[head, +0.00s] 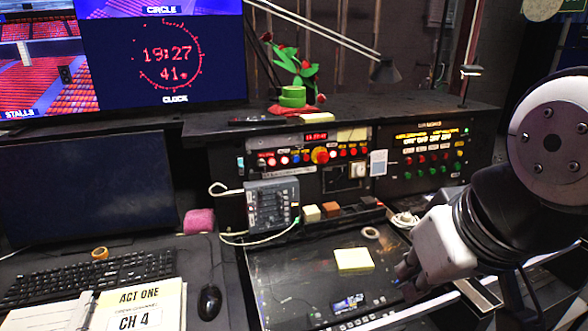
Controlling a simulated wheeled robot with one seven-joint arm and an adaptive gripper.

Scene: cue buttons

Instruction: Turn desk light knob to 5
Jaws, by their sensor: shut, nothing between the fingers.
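My gripper (406,273) is at the lower right, above the right part of the black desk surface (300,268). Its dark fingers are small in view; they look shut and empty. A cue panel (290,175) with red, orange and blue buttons stands at the back centre. No numbers around a knob can be read. The gripper is in front of the panels and apart from them.
A second panel (432,160) with lit labels and red and green buttons stands right. A grey switch box (272,205) with a cable is at the left panel. Yellow notes (353,260) and a tape roll (370,232) lie on the desk. A lamp (385,71) hangs above.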

